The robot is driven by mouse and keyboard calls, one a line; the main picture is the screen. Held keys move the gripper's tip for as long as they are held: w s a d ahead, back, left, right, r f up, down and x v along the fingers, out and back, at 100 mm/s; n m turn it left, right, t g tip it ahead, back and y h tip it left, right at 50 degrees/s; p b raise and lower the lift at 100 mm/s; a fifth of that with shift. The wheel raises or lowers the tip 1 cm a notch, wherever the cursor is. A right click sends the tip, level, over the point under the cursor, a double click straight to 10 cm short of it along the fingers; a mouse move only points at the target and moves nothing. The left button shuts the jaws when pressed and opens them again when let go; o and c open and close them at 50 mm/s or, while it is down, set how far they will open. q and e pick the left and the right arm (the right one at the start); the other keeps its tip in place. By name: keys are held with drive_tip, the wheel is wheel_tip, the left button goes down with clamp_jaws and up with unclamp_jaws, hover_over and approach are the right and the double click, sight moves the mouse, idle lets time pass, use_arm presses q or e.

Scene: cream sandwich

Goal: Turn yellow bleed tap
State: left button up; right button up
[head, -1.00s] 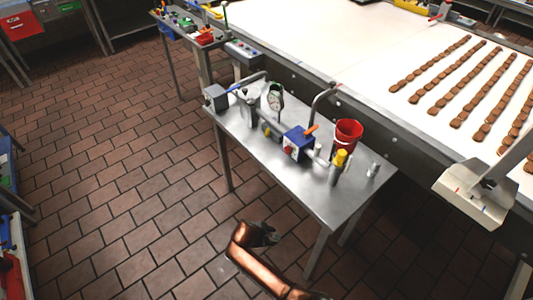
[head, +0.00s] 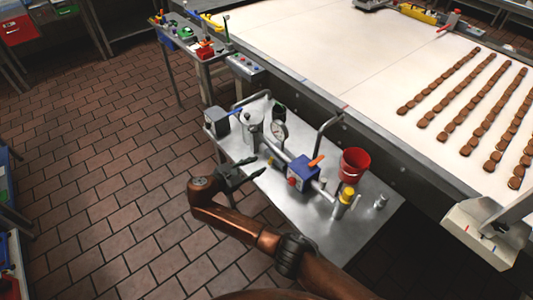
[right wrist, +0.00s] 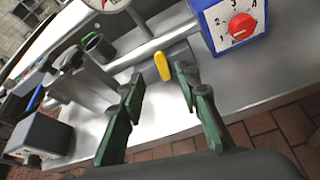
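The yellow bleed tap (right wrist: 162,66) is a small yellow lever on the grey pipework, in the upper middle of the right wrist view. My right gripper (right wrist: 162,88) is open and empty, with its green fingers to the left and right of the tap. The tap appears just beyond the fingertips; I cannot tell whether they touch it. In the head view my right gripper (head: 257,167) is at the near edge of the steel table, and I cannot clearly make out the tap there. My left gripper is not in view.
The steel table (head: 330,235) carries a round gauge (head: 278,131), a blue box (head: 302,173) with a red dial, a red bucket (head: 353,164) and a yellow-topped fitting (head: 347,195). A white conveyor (head: 330,60) with rows of brown pieces lies behind. The tiled floor at left is clear.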

sight(270, 160)
drive_tip(key=b+x, duration=0.1)
drive_tip(key=x, duration=0.5)
drive_tip(key=shift+a+f, duration=0.1)
drive_tip(key=shift+f, duration=0.05)
drive_tip(key=shift+w+d, duration=0.2)
drive_tip(key=shift+d, duration=0.2)
clamp_jaws()
